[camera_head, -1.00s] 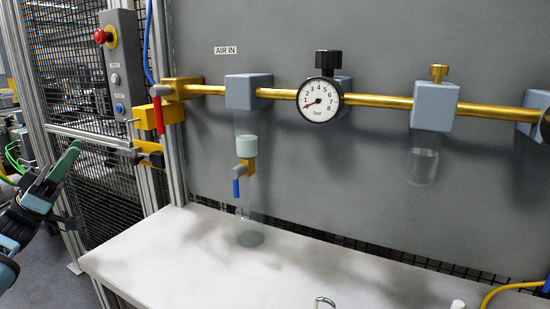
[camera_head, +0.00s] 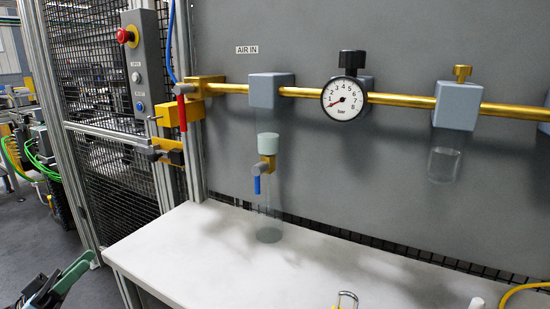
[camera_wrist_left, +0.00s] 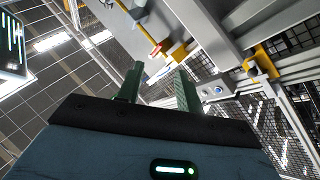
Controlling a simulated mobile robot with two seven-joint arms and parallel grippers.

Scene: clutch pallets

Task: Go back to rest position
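My left gripper (camera_head: 62,280) is low at the left edge of the head view, partly cut off by the bottom of the picture. Its green fingers also show in the left wrist view (camera_wrist_left: 160,72), spread apart with nothing between them. The gripper is left of the white table (camera_head: 165,265) and apart from it. My right gripper is not in view.
A grey panel carries a brass pipe (camera_head: 402,101), a gauge (camera_head: 344,99) and a valve with a red handle (camera_head: 182,113). A clear vessel (camera_head: 268,225) stands on the table. A mesh fence and post (camera_head: 60,130) are at left. Floor is clear there.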

